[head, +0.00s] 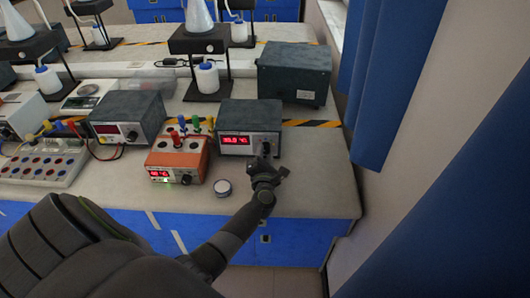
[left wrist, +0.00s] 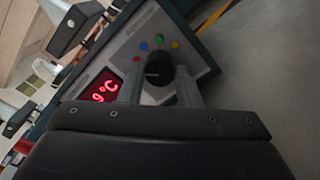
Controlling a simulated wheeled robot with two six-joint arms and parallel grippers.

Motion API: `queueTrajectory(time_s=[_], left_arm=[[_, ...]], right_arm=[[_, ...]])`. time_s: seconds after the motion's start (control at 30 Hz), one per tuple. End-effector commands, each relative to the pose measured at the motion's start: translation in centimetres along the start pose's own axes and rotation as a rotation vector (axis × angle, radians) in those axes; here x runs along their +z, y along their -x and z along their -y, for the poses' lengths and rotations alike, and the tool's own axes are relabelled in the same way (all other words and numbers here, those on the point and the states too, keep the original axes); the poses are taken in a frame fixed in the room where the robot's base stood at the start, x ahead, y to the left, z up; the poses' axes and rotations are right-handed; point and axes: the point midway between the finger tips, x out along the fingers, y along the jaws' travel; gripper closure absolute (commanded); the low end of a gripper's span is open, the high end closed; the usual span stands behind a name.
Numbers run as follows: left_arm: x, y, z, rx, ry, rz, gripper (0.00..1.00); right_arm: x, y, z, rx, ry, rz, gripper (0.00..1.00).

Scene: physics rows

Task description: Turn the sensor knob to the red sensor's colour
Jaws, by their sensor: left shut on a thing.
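The grey box with a red temperature display (head: 249,128) stands near the bench's front edge, its front facing me. In the left wrist view its black knob (left wrist: 159,69) sits on the panel beside the lit display (left wrist: 104,91). The knob's pointing direction is not clear. I cannot identify the red sensor. My right gripper is not in view.
An orange power supply (head: 178,160) with coloured posts stands left of the grey box. A larger dark box (head: 295,73) stands behind. The bench top is clear at the right.

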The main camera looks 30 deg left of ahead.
Motion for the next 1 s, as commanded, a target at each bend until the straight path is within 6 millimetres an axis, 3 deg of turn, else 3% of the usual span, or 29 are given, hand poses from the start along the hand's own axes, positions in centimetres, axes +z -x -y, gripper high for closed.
queueTrajectory(time_s=[0.67, 0.7, 0.87, 1.0], left_arm=[[0.00, 0.02, 0.05, 0.000, -0.073, 0.000, 0.93], [0.00, 0.02, 0.05, -0.001, -0.072, 0.000, 0.67], [-0.01, 0.02, 0.04, -0.001, -0.072, 0.000, 0.48], [-0.01, 0.02, 0.03, 0.000, -0.072, 0.000, 0.48]], right_arm=[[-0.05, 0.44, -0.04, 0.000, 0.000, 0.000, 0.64], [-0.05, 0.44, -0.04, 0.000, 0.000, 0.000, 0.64], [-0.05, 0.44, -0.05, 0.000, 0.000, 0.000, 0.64], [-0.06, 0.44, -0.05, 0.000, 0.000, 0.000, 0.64]])
